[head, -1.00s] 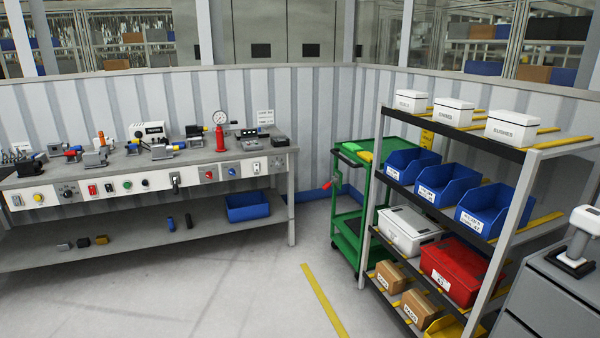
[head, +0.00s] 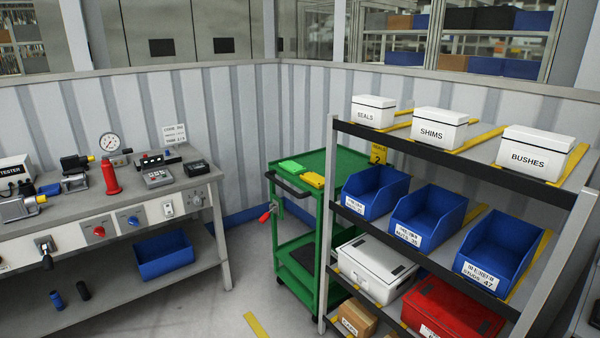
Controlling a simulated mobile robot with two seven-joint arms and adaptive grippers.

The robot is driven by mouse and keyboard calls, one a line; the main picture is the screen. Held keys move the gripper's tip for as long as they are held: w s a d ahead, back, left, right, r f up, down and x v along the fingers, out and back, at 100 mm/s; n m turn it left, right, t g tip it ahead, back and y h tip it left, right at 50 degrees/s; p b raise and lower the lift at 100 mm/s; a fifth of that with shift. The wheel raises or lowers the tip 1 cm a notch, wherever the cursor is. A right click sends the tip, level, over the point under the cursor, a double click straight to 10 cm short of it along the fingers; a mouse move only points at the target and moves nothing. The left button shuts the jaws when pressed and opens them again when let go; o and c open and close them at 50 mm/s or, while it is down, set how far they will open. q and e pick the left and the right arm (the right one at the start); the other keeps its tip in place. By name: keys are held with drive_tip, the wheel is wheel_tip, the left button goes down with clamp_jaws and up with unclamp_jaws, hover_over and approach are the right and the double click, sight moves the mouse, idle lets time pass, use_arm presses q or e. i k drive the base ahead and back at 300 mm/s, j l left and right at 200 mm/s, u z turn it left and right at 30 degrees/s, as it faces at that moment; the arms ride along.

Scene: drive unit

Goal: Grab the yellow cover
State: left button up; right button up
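Neither of my grippers is in view.
A shelf rack (head: 325,235) stands right of the cart with white boxes (head: 538,152), blue bins (head: 430,215) and a red case (head: 452,308). A workbench (head: 195,183) with tools is at left. Some floor (head: 200,305) is clear between them.

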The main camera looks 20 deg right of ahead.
sight(314, 179)
drive_tip(key=i+j+z, duration=0.1)
drive_tip(key=i+z, duration=0.35)
drive_tip(key=i+j+z, duration=0.25)
drive_tip(key=z, duration=0.2)
drive_tip(key=i+j+z, duration=0.7)
drive_tip(key=j+z, duration=0.2)
